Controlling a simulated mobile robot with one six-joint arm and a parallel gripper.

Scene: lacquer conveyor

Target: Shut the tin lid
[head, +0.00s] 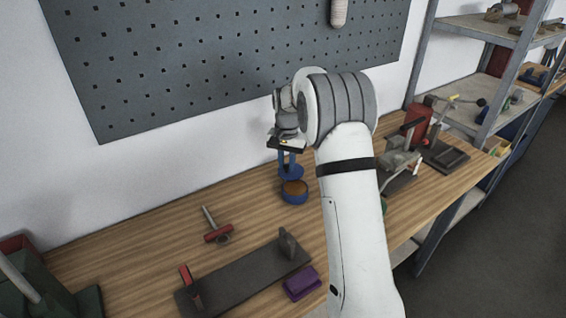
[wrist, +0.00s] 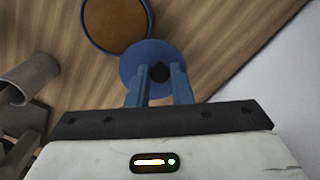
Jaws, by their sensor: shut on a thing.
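The tin (head: 294,197) is a round blue open pot with a brown inside, upright on the wooden bench. It also shows at the top of the wrist view (wrist: 88,38). The tin lid (head: 291,173) is a blue disc with a dark knob. My gripper (head: 290,164) points down and is shut on the knob. In the wrist view the lid (wrist: 140,53) lies between the tin and my gripper (wrist: 159,72), beside the tin's opening rather than centred over it. The lid looks held above the bench; its exact height is hard to tell.
The bench (head: 150,240) holds a dark plate fixture (head: 245,280), a purple block (head: 302,284) and a red-handled tool (head: 217,234). A clamp device (head: 398,160) stands right of my arm. A grey pegboard (head: 220,60) hangs behind. Bench around the tin is mostly clear.

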